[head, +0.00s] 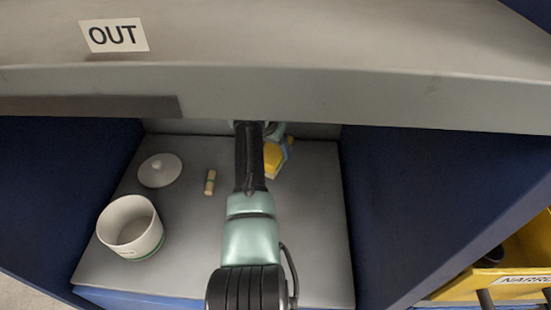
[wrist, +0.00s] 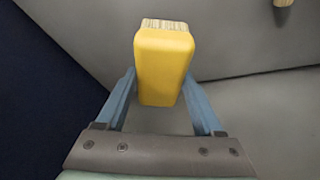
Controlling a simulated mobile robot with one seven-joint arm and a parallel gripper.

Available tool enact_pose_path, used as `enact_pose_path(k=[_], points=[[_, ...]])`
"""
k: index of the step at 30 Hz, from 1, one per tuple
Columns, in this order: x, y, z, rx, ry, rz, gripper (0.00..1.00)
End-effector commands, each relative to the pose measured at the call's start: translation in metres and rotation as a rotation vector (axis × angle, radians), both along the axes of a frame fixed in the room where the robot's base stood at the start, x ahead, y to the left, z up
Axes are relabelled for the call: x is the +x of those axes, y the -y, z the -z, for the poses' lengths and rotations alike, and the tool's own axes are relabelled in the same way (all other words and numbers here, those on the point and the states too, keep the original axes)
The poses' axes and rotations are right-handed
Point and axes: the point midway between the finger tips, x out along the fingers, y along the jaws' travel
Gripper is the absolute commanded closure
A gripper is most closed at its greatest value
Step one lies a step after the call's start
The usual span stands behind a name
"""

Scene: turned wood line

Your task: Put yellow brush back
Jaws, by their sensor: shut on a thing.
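The yellow brush (wrist: 163,68) is a rounded yellow block with pale bristles along its far edge in the wrist view. My gripper (wrist: 163,92) is shut on it, one blue finger on each side. In the head view the brush (head: 272,158) shows just right of my arm, over the grey shelf surface (head: 310,230). My arm hides much of the gripper there. I cannot tell whether the brush touches the shelf.
A white pot (head: 131,226) with a green band stands at the left, with a white lid (head: 160,170) behind it. A small wooden peg (head: 210,182) lies left of my arm. A grey ledge labelled OUT (head: 117,35) overhangs the bay. Blue walls close both sides. A yellow bin (head: 520,262) is outside at right.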

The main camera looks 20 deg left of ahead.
Motion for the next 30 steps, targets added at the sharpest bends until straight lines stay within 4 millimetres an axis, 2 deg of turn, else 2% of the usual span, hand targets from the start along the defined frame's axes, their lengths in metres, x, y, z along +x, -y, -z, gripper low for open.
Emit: enact_pose_path(k=[1,3,6,19,20,24,30], points=[[-0.001,0.001,0.012,-0.002,-0.005,0.0,0.99],[-0.001,0.001,0.023,-0.002,-0.004,0.001,0.99],[-0.001,0.001,0.032,-0.001,-0.002,0.002,0.99],[0.0,0.001,0.039,0.0,0.0,0.002,0.99],[0.0,0.001,0.038,0.0,0.0,0.002,0.26],[0.0,0.001,0.038,0.0,-0.001,0.002,0.01],[0.0,0.001,0.037,0.0,-0.001,0.002,0.01]])
